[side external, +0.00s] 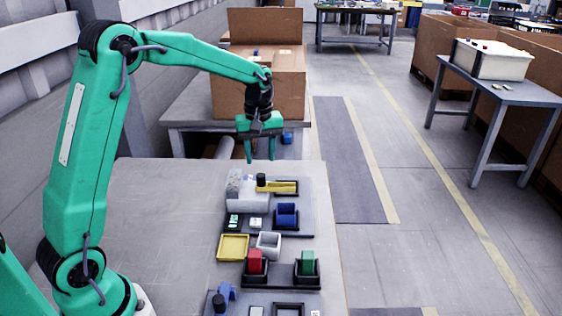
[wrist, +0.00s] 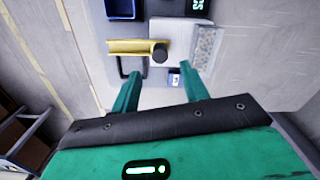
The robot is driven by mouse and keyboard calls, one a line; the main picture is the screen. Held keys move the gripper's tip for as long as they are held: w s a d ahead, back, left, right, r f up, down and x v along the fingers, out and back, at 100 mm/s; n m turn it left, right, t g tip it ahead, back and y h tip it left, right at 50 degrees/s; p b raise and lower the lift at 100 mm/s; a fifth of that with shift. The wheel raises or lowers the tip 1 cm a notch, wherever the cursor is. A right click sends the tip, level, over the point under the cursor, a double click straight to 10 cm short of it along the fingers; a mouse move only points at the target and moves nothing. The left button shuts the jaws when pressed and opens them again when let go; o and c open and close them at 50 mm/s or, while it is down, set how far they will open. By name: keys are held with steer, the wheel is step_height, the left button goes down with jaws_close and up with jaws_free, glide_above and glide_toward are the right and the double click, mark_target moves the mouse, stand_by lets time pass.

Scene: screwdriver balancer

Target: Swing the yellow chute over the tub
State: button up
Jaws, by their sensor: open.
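The yellow chute (side external: 280,187) lies near the far end of the grey board, with a black knob (side external: 261,180) at its left end. In the wrist view the chute (wrist: 127,46) runs sideways, its knob (wrist: 159,52) at the right end. A black-rimmed tray (wrist: 121,70) lies partly under the chute. A blue tub (side external: 286,221) stands just nearer than the chute; it shows at the top of the wrist view (wrist: 121,7). I cannot tell which container is the task's tub. My gripper (side external: 260,154) is open and empty, above the board's far end. In the wrist view its fingers (wrist: 160,72) straddle a gap below the knob.
A speckled grey block (side external: 234,183) stands left of the knob. Nearer are a yellow tray (side external: 233,247), a white tub (side external: 268,245), and red (side external: 255,262) and green (side external: 307,262) blocks in black holders. The table's left part (side external: 170,220) is clear.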

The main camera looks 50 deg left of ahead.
mark_target(261, 175)
steer(key=shift+f, duration=3.2)
jaws_close()
